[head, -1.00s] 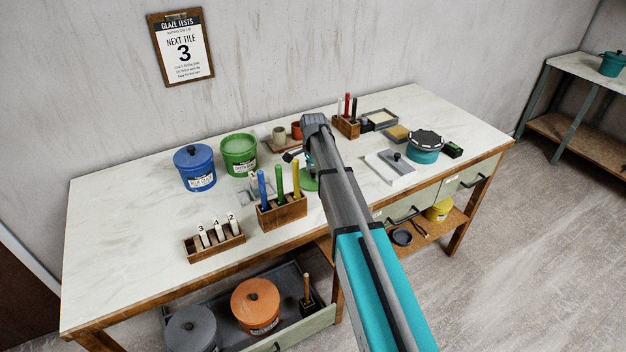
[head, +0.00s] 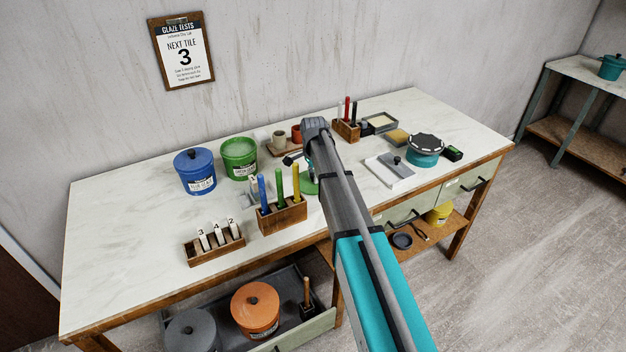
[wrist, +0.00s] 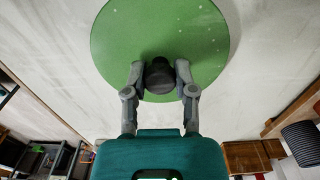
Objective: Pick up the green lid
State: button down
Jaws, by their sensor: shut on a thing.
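The green lid (wrist: 165,32) is a flat round disc with a dark knob (wrist: 159,75), and it fills the upper middle of the wrist view. My gripper (wrist: 159,80) has its two fingers closed on the knob from both sides. In the head view, part of the green lid (head: 308,186) shows beside my arm, over the worktop behind the brush holder. My arm hides the rest of it and most of the gripper. I cannot tell whether the lid touches the worktop. The green pot (head: 239,158) stands open at the back, left of the lid.
A wooden block with blue, green and yellow tools (head: 282,215) stands close to the lid. A lidded blue pot (head: 195,171) is at the left. Small cups on a tray (head: 284,148) stand behind. The worktop's left part (head: 120,250) is clear.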

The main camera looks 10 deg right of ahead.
jog(key=shift+r, duration=0.1)
notch_tip(320, 180, up, 3)
jog(key=p, duration=0.3)
jog(key=s+d+r+p, duration=0.3)
jog(key=s+r+p, duration=0.6)
jog(key=s, duration=0.4)
jog(key=shift+s+r+p, duration=0.3)
jog(key=shift+r+p, duration=0.1)
jog(key=shift+p, duration=0.1)
jog(key=shift+s+d, duration=0.1)
dwell(0.4)
